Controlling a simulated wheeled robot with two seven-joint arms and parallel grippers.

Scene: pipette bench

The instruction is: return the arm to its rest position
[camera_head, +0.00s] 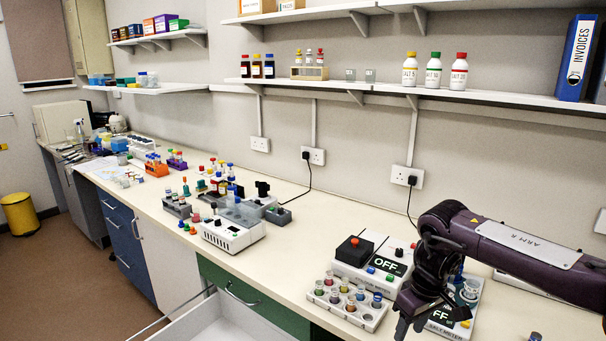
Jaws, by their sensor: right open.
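My right arm (500,250) is dark purple and comes in from the right edge. It bends at an elbow and reaches down over the front of the bench. My right gripper (411,322) points down, with its fingers apart and nothing visible between them. It is just right of a white rack of coloured vials (350,305) and in front of a white device (450,329) marked "FF", which the arm partly hides. I cannot tell how high the fingertips are above the bench. My left gripper is not in view.
A white box marked "OFF" (352,262) stands behind the rack. An open drawer (228,322) juts out at the front left. More instruments (232,230) stand further left. A shelf (470,98) with bottles runs above. Bare bench (300,248) lies between the instruments and the OFF box.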

